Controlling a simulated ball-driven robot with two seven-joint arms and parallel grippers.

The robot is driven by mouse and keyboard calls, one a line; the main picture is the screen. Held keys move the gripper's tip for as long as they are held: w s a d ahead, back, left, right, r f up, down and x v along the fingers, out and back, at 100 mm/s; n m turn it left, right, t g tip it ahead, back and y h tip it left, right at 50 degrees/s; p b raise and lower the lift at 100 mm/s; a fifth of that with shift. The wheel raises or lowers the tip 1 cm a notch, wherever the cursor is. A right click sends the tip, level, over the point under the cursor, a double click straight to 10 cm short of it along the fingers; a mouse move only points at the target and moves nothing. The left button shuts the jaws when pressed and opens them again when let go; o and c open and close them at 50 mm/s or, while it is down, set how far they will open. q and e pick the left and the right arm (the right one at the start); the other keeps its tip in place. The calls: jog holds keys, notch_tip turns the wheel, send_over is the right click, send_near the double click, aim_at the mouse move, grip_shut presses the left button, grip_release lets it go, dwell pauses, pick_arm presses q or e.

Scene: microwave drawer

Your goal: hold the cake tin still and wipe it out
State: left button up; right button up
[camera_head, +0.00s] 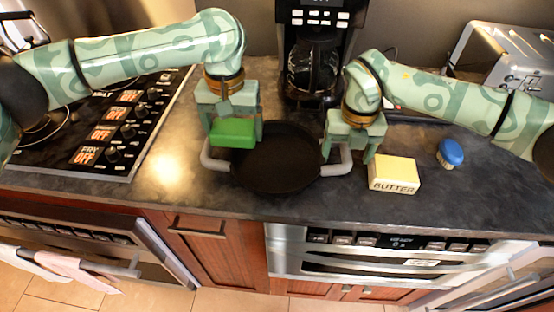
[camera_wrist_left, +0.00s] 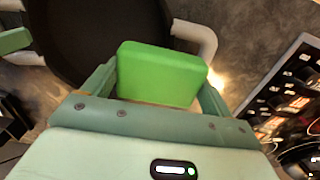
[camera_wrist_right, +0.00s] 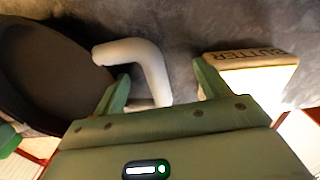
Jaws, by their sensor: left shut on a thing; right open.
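The cake tin (camera_head: 285,170) is a round black pan with two grey handles, on the dark counter in the middle of the head view. My left gripper (camera_head: 233,135) is shut on a green sponge (camera_head: 232,133), held at the tin's left edge near its left handle (camera_head: 212,158). The sponge (camera_wrist_left: 160,73) fills the space between the fingers in the left wrist view. My right gripper (camera_head: 347,150) is open at the tin's right side. In the right wrist view the right handle (camera_wrist_right: 150,70) lies between its open fingers, with no clear grip on it.
A butter box (camera_head: 393,175) stands close to the right of my right gripper. A blue brush (camera_head: 450,153) lies farther right. A coffee maker (camera_head: 315,60) is behind the tin, a toaster (camera_head: 505,55) at back right, and a stove (camera_head: 105,130) at left.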

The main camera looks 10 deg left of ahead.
pick_arm(q)
jog(key=shift+r, duration=0.1)
pick_arm(e)
jog(key=shift+r, duration=0.1)
pick_arm(q)
jog(key=shift+s+r+p, duration=0.15)
jog(key=shift+r+p, duration=1.2)
jog(key=shift+r, duration=0.35)
jog(key=shift+s+r+p, duration=0.1)
jog(key=shift+r+p, duration=1.2)
jog(key=shift+r, duration=0.35)
pick_arm(e)
jog(key=shift+r, duration=3.5)
jog(key=o, duration=0.6)
jog(key=shift+f, duration=0.1)
jog(key=shift+c, duration=0.2)
notch_tip(320, 180, up, 12)
pick_arm(q)
jog(key=shift+f, duration=0.1)
pick_arm(e)
jog(key=shift+f, duration=0.1)
